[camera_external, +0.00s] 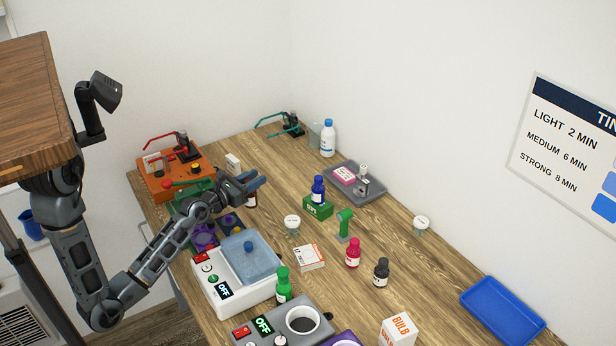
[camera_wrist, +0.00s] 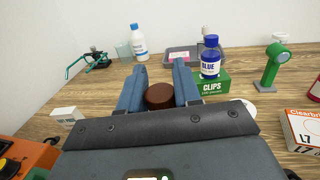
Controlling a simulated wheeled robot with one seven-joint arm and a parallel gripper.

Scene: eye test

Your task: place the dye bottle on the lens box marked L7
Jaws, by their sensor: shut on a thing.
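My gripper (camera_external: 252,184) is shut on a small brown bottle (camera_external: 251,200). In the wrist view its round brown cap (camera_wrist: 159,96) shows between the two fingers (camera_wrist: 157,80); the body below is hidden. In the external view the bottle hangs under the fingers, and I cannot tell its height above the table. The white and orange lens box marked L7 (camera_external: 310,258) lies flat on the table, right of and nearer the camera than my gripper. It also shows, cut off, at the right edge of the wrist view (camera_wrist: 300,128). Its top looks bare.
A blue bottle (camera_external: 318,188) stands on the green clips box (camera_external: 317,209).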

